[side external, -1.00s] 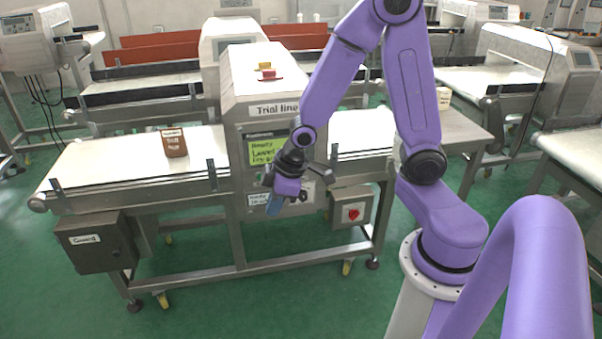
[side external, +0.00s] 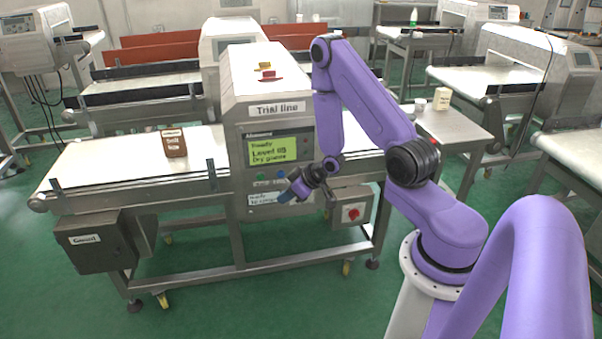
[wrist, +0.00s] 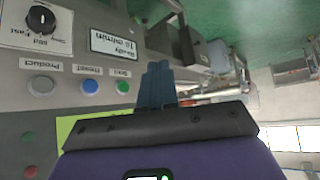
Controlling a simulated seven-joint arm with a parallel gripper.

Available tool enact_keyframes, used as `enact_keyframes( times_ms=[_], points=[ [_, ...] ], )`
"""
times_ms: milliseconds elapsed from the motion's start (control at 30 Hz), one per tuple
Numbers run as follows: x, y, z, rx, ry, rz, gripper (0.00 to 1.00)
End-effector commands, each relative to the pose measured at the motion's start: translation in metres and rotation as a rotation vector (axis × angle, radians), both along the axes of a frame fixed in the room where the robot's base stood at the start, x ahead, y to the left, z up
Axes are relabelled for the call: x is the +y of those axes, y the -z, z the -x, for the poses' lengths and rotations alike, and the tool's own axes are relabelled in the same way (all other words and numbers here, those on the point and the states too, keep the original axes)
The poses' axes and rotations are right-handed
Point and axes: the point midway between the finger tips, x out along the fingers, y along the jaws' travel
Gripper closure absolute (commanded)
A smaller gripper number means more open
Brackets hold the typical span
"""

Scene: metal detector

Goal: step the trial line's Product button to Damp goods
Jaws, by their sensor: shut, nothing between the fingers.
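The trial line's detector has a green display (side external: 275,150) that reads Ready, a Level line and Dry goods. In the wrist view, which is upside down, the grey Product button (wrist: 41,85) sits beside a blue button (wrist: 90,86) and a green button (wrist: 123,87). The side view shows the green button (side external: 262,176) and blue button (side external: 282,174); the Product button is hidden there by my wrist. My gripper (side external: 286,198) is shut and empty, low in front of the panel. Its blue fingers (wrist: 155,85) show apart from the Product button in the wrist view.
A black dial (wrist: 41,18) and a small plate (wrist: 114,45) are near the buttons. A red switch on a grey box (side external: 352,212) stands right of my gripper. A brown carton (side external: 174,143) rests on the belt, away at the left.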

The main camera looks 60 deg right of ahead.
Motion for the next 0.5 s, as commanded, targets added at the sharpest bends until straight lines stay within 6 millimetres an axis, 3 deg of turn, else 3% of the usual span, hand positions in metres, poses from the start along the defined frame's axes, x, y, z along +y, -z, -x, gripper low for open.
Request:
enact_keyframes(
  times_ms=[200,500],
  points=[
    [-0.032,0.017,0.014,-0.104,0.157,-0.078,1.0],
    [-0.063,0.027,0.039,-0.258,0.366,-0.152,1.0]
  ],
)
